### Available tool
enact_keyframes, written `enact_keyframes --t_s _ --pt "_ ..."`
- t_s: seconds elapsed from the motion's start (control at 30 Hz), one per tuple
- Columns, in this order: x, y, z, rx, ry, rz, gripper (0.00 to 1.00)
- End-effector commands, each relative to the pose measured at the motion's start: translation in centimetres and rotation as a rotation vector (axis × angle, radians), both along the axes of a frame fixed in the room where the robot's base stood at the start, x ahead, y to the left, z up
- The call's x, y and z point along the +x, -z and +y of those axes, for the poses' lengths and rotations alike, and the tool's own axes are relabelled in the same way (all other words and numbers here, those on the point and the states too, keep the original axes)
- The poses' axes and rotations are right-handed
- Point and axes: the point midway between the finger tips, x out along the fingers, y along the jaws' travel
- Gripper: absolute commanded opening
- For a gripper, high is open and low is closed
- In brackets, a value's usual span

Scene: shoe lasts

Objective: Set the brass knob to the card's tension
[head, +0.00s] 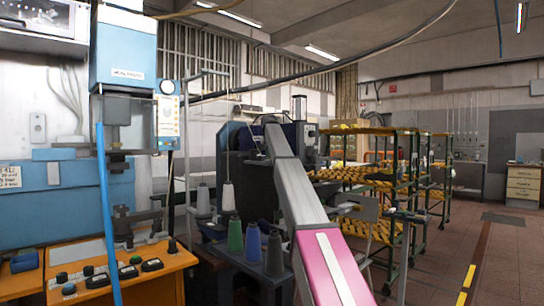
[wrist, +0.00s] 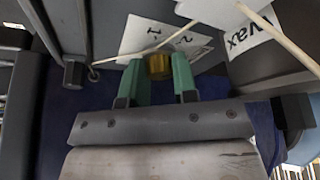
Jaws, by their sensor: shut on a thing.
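The brass knob (wrist: 158,67) shows in the wrist view as a short gold cylinder. My gripper (wrist: 158,75) has its two green fingertips on either side of the knob and is shut on it. Behind the knob is a white plate (wrist: 135,36) with dark marks, a "1" and a "2" among them. I cannot make out a pointer on the knob. In the head view my arm reaches to a dark blue machine (head: 240,137), and the knob and fingertips cannot be made out there. I cannot identify a card showing a tension.
In the wrist view a cream thread (wrist: 285,38) crosses near a dark round part with a "wax" label (wrist: 254,34). In the head view, thread cones (head: 235,236) stand left of my arm. Racks of yellow items (head: 365,172) stand right. The far-right floor is open.

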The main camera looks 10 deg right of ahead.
Motion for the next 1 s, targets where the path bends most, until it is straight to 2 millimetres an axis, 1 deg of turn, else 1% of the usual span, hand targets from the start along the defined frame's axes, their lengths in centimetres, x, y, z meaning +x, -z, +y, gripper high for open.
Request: enact_keyframes --t_s 0.2,0.57,0.6,0.63,0.67,1.0 --pt "0.05 -0.06 0.01 0.000 0.030 0.000 0.03" --pt "0.05 -0.06 0.01 -0.001 0.032 0.000 0.03" --pt "0.05 -0.06 0.01 -0.001 0.032 0.000 0.37" --pt "0.04 -0.06 0.02 -0.001 0.032 0.000 0.46" --pt "0.04 -0.06 0.02 0.000 0.031 0.000 0.53" --pt "-0.03 -0.16 0.04 0.000 0.031 0.000 0.53"
